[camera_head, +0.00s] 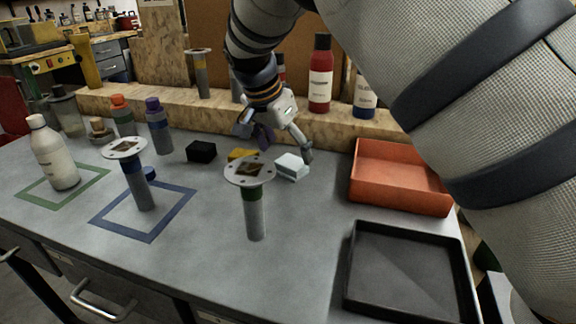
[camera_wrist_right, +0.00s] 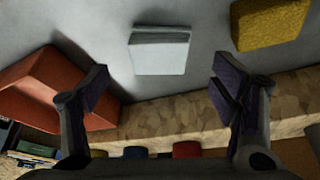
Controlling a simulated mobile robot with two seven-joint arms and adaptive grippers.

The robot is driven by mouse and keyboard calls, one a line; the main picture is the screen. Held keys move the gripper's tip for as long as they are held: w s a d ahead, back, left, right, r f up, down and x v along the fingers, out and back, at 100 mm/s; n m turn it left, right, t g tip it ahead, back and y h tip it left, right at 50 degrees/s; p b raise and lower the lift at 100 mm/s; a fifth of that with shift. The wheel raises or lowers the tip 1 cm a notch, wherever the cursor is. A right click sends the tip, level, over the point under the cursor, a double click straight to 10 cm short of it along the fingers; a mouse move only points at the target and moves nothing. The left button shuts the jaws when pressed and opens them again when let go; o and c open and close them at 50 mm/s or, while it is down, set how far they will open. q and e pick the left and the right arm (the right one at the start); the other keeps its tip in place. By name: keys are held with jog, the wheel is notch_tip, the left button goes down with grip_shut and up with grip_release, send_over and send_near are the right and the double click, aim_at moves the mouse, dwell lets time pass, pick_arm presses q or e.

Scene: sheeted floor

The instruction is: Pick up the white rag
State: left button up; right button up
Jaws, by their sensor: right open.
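The white rag (camera_head: 291,167) is a small, folded, block-like white cloth lying on the grey table. It also shows in the right wrist view (camera_wrist_right: 160,52), at the upper middle. My right gripper (camera_head: 277,144) is open and empty, close to the rag on its far side. In the right wrist view the fingers (camera_wrist_right: 160,88) are spread wide, with the rag centred ahead of the gap. The fingers do not visibly touch it. My left gripper is not in view.
A yellow block (camera_head: 242,155) and a black block (camera_head: 201,151) lie left of the rag. A round-topped post (camera_head: 255,215) stands in front. An orange tray (camera_head: 400,205) and a black tray (camera_head: 405,314) are at the right. A wooden ledge with bottles runs behind.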

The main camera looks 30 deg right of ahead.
aim_at(290, 162)
jog(key=x, duration=0.4)
jog(key=shift+f, duration=0.35)
jog(key=shift+a, duration=0.1)
jog(key=c, duration=1.2)
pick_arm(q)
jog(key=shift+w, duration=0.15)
pick_arm(e)
jog(key=shift+c, duration=0.2)
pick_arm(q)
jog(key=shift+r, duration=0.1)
pick_arm(e)
jog(key=shift+r, duration=0.1)
